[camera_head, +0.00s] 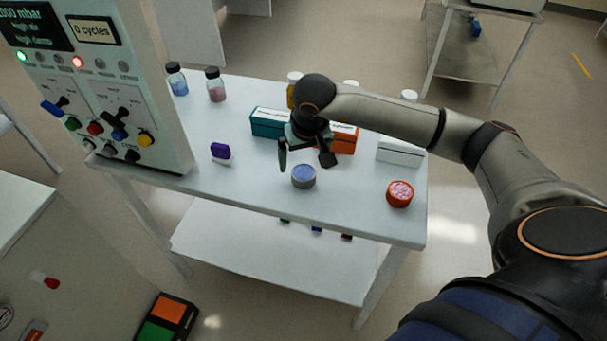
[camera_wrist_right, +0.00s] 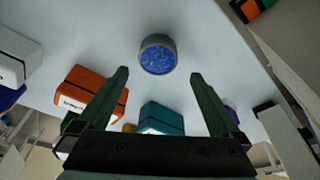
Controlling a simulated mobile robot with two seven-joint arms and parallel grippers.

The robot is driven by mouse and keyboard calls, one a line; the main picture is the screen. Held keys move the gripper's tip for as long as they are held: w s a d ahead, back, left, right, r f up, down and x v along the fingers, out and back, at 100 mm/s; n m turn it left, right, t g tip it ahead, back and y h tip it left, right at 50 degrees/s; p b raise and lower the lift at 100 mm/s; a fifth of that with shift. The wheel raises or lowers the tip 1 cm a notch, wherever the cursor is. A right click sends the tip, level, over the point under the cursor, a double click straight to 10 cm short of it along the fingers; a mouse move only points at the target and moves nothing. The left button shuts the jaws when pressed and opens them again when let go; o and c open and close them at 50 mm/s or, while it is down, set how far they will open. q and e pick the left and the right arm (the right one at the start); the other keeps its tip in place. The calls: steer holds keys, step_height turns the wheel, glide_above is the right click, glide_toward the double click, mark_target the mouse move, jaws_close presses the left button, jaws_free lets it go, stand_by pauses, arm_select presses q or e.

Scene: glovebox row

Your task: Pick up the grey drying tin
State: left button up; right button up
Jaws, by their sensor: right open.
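The grey drying tin (camera_head: 304,178) is a short round tin with blue contents, standing on the white table near its front edge. It also shows in the right wrist view (camera_wrist_right: 157,58), ahead of and between the fingertips. My right gripper (camera_head: 306,162) is open and empty, just behind and above the tin, with its fingers apart. In the right wrist view the two dark green fingers (camera_wrist_right: 158,75) frame the tin without visibly touching it. My left gripper is not in view.
A teal box (camera_head: 268,122) and an orange box (camera_head: 343,138) stand behind the gripper. An orange-red tin with pink contents (camera_head: 399,194) and a white box (camera_head: 400,151) are at right. A purple-and-white item (camera_head: 221,152) and control panel (camera_head: 98,90) are at left. The table between is clear.

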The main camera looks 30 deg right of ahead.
mark_target(304, 173)
steer(key=f, duration=0.3)
steer(key=shift+d+f+p, duration=0.2)
steer(key=shift+f+p, duration=0.2)
steer(key=shift+w+f, duration=0.2)
steer(key=shift+f, duration=0.35)
steer(key=c, duration=1.3)
steer(key=shift+c, duration=0.3)
steer(key=shift+r, duration=0.15)
